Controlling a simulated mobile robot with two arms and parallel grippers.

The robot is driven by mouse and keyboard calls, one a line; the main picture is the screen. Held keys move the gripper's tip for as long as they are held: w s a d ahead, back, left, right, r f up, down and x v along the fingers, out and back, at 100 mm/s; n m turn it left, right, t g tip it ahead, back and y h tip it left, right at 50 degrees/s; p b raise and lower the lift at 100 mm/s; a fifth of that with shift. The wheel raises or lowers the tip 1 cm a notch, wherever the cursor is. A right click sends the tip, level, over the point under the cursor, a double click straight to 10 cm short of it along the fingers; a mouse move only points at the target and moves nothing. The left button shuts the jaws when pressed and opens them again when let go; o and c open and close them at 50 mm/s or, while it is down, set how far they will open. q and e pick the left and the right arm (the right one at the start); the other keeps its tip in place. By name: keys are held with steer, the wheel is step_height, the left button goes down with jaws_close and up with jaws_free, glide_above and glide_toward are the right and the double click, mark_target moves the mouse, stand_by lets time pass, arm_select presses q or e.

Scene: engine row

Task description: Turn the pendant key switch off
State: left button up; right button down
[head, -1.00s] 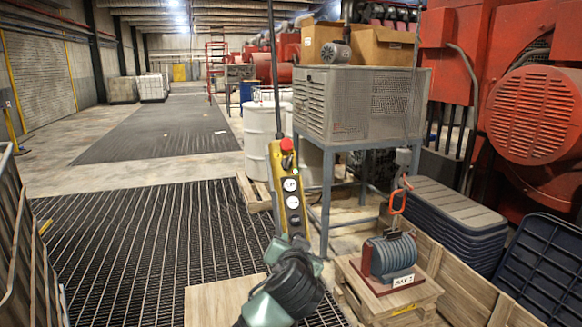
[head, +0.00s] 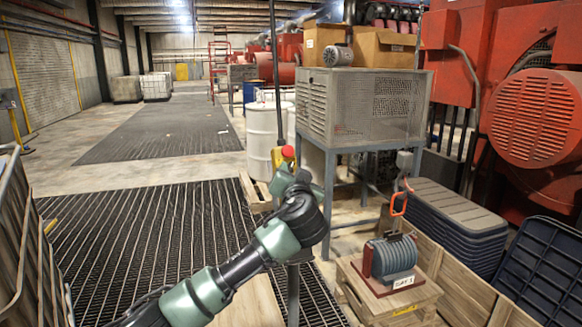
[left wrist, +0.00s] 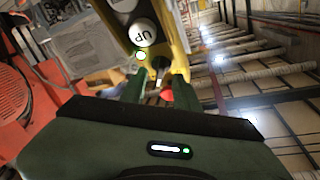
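The yellow pendant hangs on its dark cable in the head view. Only its top (head: 277,157) and red button (head: 287,151) show there; my left forearm and wrist hide the rest. In the left wrist view the pendant (left wrist: 180,40) appears upside down, with a white UP button (left wrist: 142,32) and a small lit round lamp (left wrist: 140,56). My left gripper (left wrist: 158,82) is close to the pendant's face, its green fingers apart. The small dark key switch (left wrist: 160,64) shows between the fingertips; contact cannot be told. The red button is partly hidden behind a finger. My right gripper is out of view.
A grey perforated cabinet (head: 365,105) on a blue-grey stand is right of the pendant. White drums (head: 262,130) stand behind it. A motor-like unit (head: 392,257) with an orange hook sits on a wooden crate. Dark floor grating (head: 130,235) lies open at left.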

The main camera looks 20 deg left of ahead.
arm_select(q)
steer(key=shift+w+a, duration=0.25)
steer(key=shift+w, duration=0.35)
